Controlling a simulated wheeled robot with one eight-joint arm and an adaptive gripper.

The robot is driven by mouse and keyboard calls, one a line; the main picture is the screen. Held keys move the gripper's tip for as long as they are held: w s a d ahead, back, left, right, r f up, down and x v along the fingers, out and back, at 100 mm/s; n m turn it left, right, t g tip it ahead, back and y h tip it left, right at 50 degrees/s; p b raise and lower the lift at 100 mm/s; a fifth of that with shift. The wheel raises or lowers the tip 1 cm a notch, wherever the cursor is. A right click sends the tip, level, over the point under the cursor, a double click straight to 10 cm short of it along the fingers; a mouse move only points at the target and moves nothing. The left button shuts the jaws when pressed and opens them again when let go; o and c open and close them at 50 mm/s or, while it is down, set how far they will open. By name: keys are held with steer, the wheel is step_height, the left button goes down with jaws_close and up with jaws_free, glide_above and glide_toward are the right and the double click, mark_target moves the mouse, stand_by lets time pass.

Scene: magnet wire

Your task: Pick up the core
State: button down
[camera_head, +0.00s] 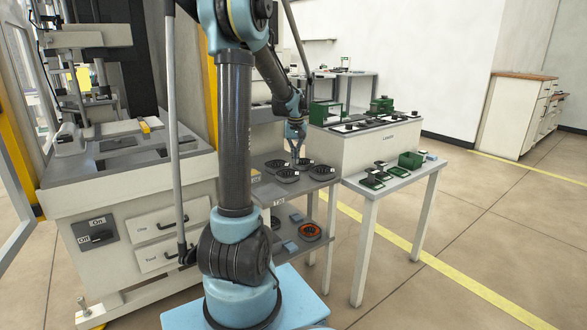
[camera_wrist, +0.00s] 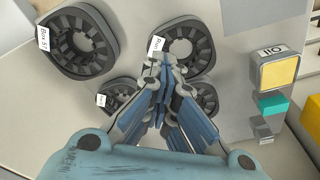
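Several dark ring-shaped cores with slotted inner edges sit on a grey shelf table (camera_head: 262,190). In the wrist view one core (camera_wrist: 203,58) lies at upper centre, one core (camera_wrist: 58,62) at upper left, and two others (camera_wrist: 112,84) (camera_wrist: 210,90) lie lower, one partly behind my fingers. White labels stand on their rims. My gripper (camera_wrist: 165,64) points down with its fingertips close together at the left rim of the upper-centre core. Whether they touch or straddle that rim is unclear. In the head view my gripper (camera_head: 296,158) is low among the cores.
A copper-red wound ring (camera_head: 310,232) lies on the shelf below. A white table (camera_head: 405,182) with green parts stands at right, in front of a light cabinet (camera_head: 360,150). A machine (camera_head: 130,215) stands at left. A yellow-topped box (camera_wrist: 279,71) is at right in the wrist view.

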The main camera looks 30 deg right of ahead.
mark_target(295, 173)
steer(key=shift+r, duration=1.8)
steer(key=c, duration=2.3)
jaws_free()
steer(key=o, duration=1.8)
